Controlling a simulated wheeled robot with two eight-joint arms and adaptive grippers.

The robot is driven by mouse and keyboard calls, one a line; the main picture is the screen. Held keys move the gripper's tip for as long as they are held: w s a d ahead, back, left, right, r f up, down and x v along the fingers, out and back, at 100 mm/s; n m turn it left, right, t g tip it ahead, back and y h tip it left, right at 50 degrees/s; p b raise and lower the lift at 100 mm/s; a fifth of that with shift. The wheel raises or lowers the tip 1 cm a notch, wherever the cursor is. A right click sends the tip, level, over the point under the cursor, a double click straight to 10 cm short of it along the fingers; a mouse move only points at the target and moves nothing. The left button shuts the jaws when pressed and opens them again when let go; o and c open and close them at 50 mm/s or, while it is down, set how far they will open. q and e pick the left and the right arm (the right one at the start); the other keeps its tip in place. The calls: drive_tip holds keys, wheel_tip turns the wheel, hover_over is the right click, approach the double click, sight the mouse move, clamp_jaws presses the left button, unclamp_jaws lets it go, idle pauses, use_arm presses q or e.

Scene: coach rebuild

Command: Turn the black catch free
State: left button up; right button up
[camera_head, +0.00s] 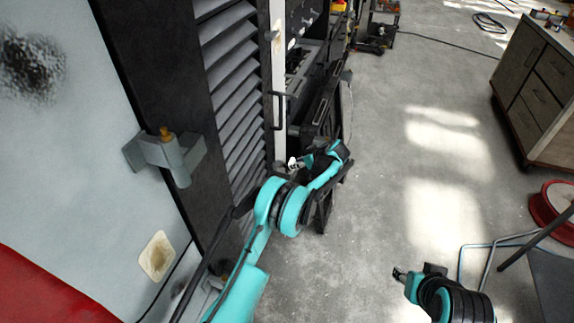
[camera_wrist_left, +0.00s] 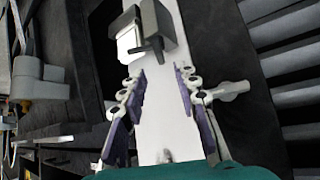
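In the left wrist view, a small black and grey catch (camera_wrist_left: 151,28) sits on a white upright strip (camera_wrist_left: 165,100), beyond my fingertips. The strip also shows in the head view (camera_head: 277,70). My left gripper (camera_wrist_left: 160,78) is open, with its fingers apart on either side of the strip and nothing between them. In the head view my left gripper (camera_head: 293,163) is small, beside the strip's lower part. I cannot make out the catch for sure there. My right gripper (camera_head: 398,274) is low on the right over the floor, far from the strip; its fingers are too small to read.
A louvred dark panel (camera_head: 230,75) stands left of the strip, with a grey hinge (camera_head: 167,153) further left. A black handle (camera_head: 277,108) is on the strip. Drawers (camera_head: 540,85) and a red reel (camera_head: 553,207) stand right. The floor (camera_head: 380,180) between is clear.

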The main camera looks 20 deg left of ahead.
use_arm(q)
drive_tip(key=b+x, duration=0.2)
drive_tip(key=x, duration=0.4)
drive_tip(key=shift+w+a+f, duration=0.1)
drive_tip(key=shift+a+f, duration=0.05)
drive_tip(key=shift+f, duration=0.05)
drive_tip(key=shift+c, duration=0.4)
clamp_jaws()
